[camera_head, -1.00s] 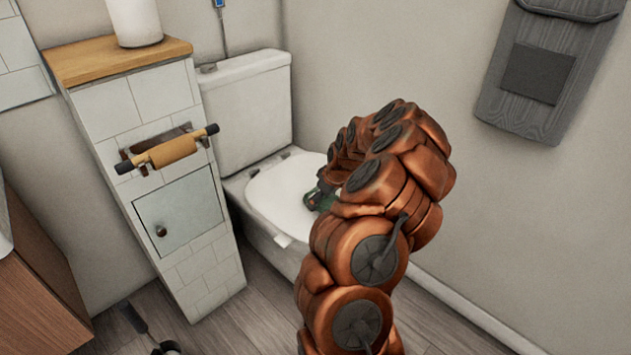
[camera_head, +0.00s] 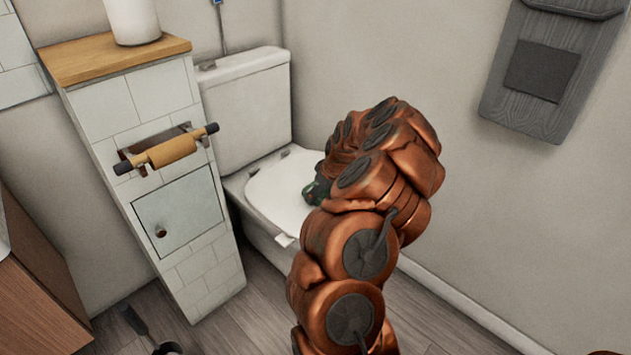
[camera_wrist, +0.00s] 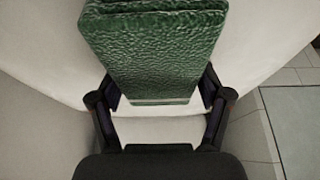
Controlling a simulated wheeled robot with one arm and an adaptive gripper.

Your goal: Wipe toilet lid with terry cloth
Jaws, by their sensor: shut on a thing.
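The white toilet lid (camera_head: 282,188) is down, in the middle of the head view. It also fills much of the wrist view (camera_wrist: 55,40). My gripper (camera_wrist: 160,103) is shut on the green terry cloth (camera_wrist: 155,45), a thick textured pad that extends ahead of the fingers over the white lid. In the head view only a small dark green part (camera_head: 317,190) shows at the lid's right side, and my arm hides the rest. I cannot tell whether the cloth touches the lid.
A tiled half-wall (camera_head: 110,105) with a wooden top, a roll holder (camera_head: 170,152) and a small cabinet door stands left of the toilet. The cistern (camera_head: 245,112) is behind the lid. A grey wall-mounted panel (camera_head: 545,70) hangs at right. Floor shows at the front.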

